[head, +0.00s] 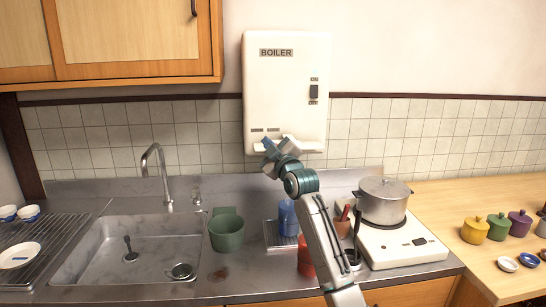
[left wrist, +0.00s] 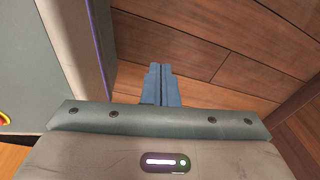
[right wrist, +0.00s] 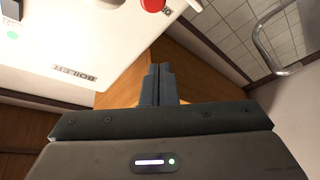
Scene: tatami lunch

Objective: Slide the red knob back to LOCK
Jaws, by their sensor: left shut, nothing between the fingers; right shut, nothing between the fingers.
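The white boiler (head: 287,95) hangs on the wall, and its face also fills the upper left of the right wrist view (right wrist: 105,35). The red knob (right wrist: 152,5) shows at the top edge of the right wrist view, partly cut off, with part of a label beside it. I cannot make out the knob in the head view. My right gripper (head: 266,144) is at the boiler's lower edge, in front of its lower labels. Its fingers (right wrist: 160,72) are shut and empty, apart from the knob in the picture. My left gripper (left wrist: 161,70) is shut and empty above a wooden floor.
A dark switch (head: 314,92) sits on the boiler's right side. Below are the sink (head: 90,262) with its tap (head: 157,170), a green pot (head: 227,232), a blue container (head: 288,218) and a metal pot (head: 384,203) on a stove (head: 415,244). A wooden cabinet (head: 130,35) hangs upper left.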

